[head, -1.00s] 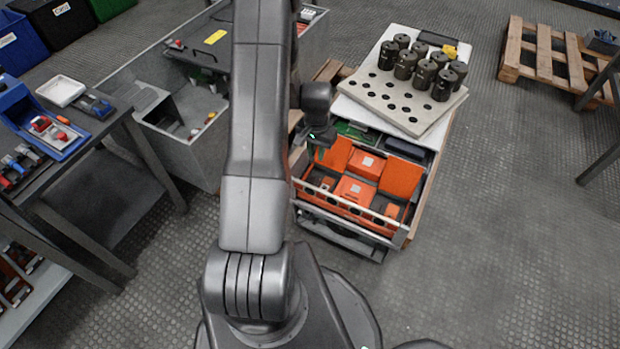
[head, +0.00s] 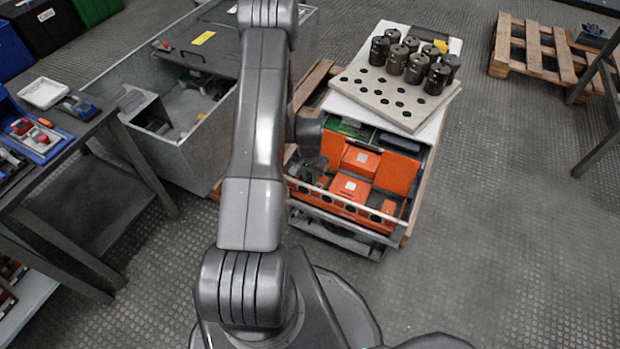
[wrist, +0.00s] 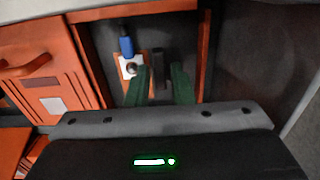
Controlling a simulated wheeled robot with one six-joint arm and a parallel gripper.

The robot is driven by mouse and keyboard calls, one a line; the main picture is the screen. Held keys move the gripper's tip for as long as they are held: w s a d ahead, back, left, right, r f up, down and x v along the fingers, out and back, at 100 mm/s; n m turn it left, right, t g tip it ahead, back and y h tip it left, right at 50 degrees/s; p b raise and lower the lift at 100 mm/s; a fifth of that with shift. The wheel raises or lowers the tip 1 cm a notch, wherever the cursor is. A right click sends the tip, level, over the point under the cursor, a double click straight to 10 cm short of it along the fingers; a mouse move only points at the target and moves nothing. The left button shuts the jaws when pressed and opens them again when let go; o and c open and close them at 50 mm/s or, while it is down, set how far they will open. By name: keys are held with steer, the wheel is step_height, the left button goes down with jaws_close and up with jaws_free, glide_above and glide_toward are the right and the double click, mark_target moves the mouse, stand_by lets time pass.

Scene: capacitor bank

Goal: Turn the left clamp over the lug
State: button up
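In the wrist view, my gripper (wrist: 162,72) reaches into an orange-walled compartment with its two green fingers apart. A narrow dark upright piece (wrist: 158,62), possibly the left clamp, shows in the gap between the fingertips; I cannot tell whether they touch it. Just left of it, a blue sleeve (wrist: 126,43) ends at a round metal part (wrist: 131,69) on a pale plate, which looks like the lug. The left finger is close beside this part. In the head view, my gripper (head: 313,170) is at the left end of the open orange unit (head: 350,189); its fingers are largely hidden.
A pale board (head: 396,96) with holes and several dark cylinders lies behind the orange unit. A grey metal box (head: 190,140) stands left of my arm. An orange block with a handle (wrist: 45,80) adjoins the compartment on the left.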

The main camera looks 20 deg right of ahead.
steer(key=shift+f, duration=0.15)
steer(key=shift+c, duration=0.4)
jaws_close()
steer(key=m+b, duration=0.1)
steer(key=m, duration=0.2)
steer(key=m+b, duration=0.1)
steer(key=m, duration=0.3)
steer(key=shift+m+b, duration=0.3)
steer(key=shift+b, duration=0.1)
steer(key=m+b, duration=0.1)
steer(key=m, duration=0.4)
steer(key=m+b, duration=0.1)
steer(key=m, duration=0.4)
